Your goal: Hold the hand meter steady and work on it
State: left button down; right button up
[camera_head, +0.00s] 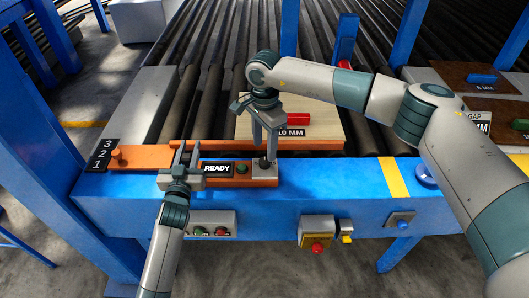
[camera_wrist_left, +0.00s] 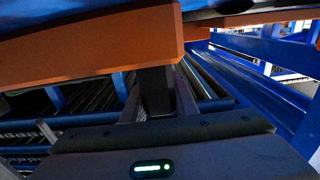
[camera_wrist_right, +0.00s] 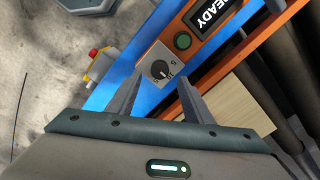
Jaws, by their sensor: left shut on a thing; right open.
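The hand meter (camera_head: 238,182) is an orange bar with a lit display reading READY, a green button (camera_wrist_right: 182,41) and a grey plate with a black knob (camera_wrist_right: 160,68). It lies along the blue front rail. My left gripper (camera_head: 186,152) is shut on a dark part of the meter (camera_wrist_left: 155,92), beside the display's left end. The orange body (camera_wrist_left: 90,45) fills the upper left wrist view. My right gripper (camera_head: 265,148) is open and points down over the knob plate. In the right wrist view its fingers (camera_wrist_right: 158,82) stand either side of the knob, apart from it.
Left of the meter is an orange plate (camera_head: 145,157) with a peg and a black 3-2-1 label. Behind, a pale board (camera_head: 325,137) carries a red block (camera_head: 292,119) and a 10 MM label. Push-button boxes (camera_head: 317,229) hang on the blue rail's front.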

aim_at(264, 160)
pick_arm(q)
jog(key=shift+f, duration=0.2)
pick_arm(e)
notch_tip(264, 160, up, 7)
dwell(0.4)
pick_arm(q)
jog(key=c, duration=1.3)
grip_release()
jog(key=shift+r, duration=0.1)
jog(key=shift+c, duration=0.2)
jog(key=s, duration=1.2)
jog(key=shift+a, duration=0.1)
